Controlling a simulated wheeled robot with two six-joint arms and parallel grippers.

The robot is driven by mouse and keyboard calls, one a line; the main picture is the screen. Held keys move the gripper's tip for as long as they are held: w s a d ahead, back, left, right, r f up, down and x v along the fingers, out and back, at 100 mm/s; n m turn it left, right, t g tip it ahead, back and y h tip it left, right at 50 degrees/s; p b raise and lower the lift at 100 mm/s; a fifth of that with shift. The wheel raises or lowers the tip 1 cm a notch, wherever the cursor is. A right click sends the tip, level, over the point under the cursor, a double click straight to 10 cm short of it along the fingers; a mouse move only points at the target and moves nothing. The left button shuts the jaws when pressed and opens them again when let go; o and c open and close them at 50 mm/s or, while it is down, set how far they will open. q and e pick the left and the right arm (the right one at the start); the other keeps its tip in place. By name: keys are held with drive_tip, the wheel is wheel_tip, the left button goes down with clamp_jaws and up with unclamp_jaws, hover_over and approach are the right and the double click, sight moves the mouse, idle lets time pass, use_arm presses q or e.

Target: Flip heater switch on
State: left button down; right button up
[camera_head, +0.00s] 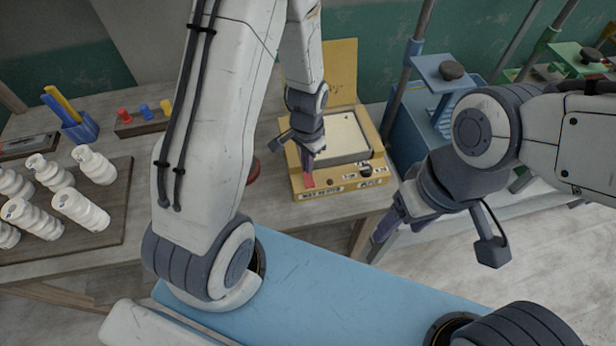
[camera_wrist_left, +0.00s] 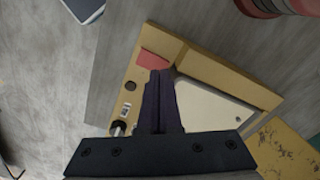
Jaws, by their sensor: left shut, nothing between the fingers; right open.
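The heater is a tan box (camera_head: 376,146) with a pale plate on top, on the bench at the centre of the head view; it also shows in the left wrist view (camera_wrist_left: 222,70). Its front edge bears a red patch (camera_wrist_left: 153,63), a dark round spot (camera_wrist_left: 130,87), a small white plate (camera_wrist_left: 126,110) and a silver lever-like part (camera_wrist_left: 118,129), which looks like the switch. The lever's position is unclear. My left gripper (camera_head: 308,166) is shut and empty above the box's front left; its fingers (camera_wrist_left: 163,80) partly hide the box. My right gripper (camera_head: 390,226) is open, beyond the bench's right front.
White ribbed clay pieces (camera_head: 82,208) lie on a board at the left. A blue cup (camera_head: 80,130) with sticks and a rack of coloured pegs (camera_head: 143,122) stand behind. A blue stand (camera_head: 445,75) rises right of the heater. A dark red round object (camera_head: 253,172) is left of the heater.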

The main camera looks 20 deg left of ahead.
use_arm(q)
drive_tip(key=shift+f+b, duration=0.8)
drive_tip(key=shift+f, duration=0.25)
idle(0.4)
wheel_tip(320, 180, up, 7)
drive_tip(key=p, duration=0.6)
drive_tip(key=shift+r, duration=0.1)
idle(0.5)
